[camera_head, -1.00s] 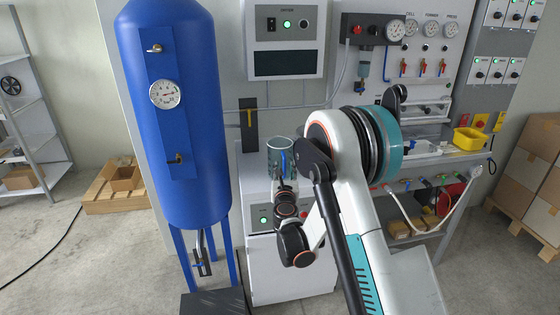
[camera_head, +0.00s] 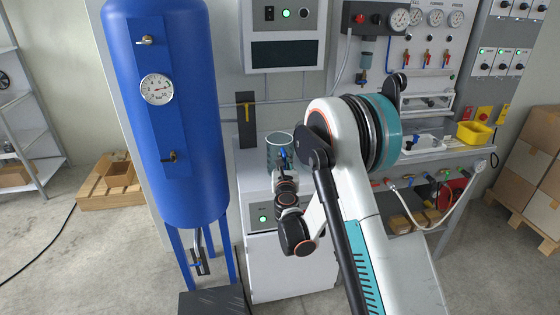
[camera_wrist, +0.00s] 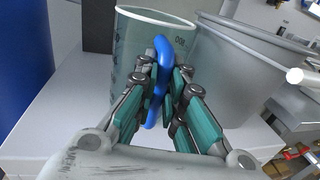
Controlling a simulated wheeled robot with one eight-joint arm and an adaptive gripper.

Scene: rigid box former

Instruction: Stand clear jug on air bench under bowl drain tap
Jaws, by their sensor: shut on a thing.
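The clear jug (camera_head: 278,146) has a blue handle and printed marks on its wall. It looks nearly upright over the white cabinet (camera_head: 250,167) in the head view. In the wrist view the jug (camera_wrist: 130,45) fills the upper middle, open rim up. My gripper (camera_wrist: 160,85) is shut on its blue handle (camera_wrist: 163,52); my gripper (camera_head: 284,166) also shows in the head view, partly hidden by my arm. I cannot tell whether the jug's base touches the cabinet. The filter bowl (camera_head: 366,62) hangs under the regulator on the panel, with a small blue tap (camera_head: 362,79) below it.
The air bench (camera_head: 433,155) is on the right, with a yellow bin (camera_head: 474,134) on it and a hose hanging in front. The blue tank (camera_head: 165,80) stands on the left. In the wrist view a large grey tub-like body (camera_wrist: 240,65) is close beside the jug.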

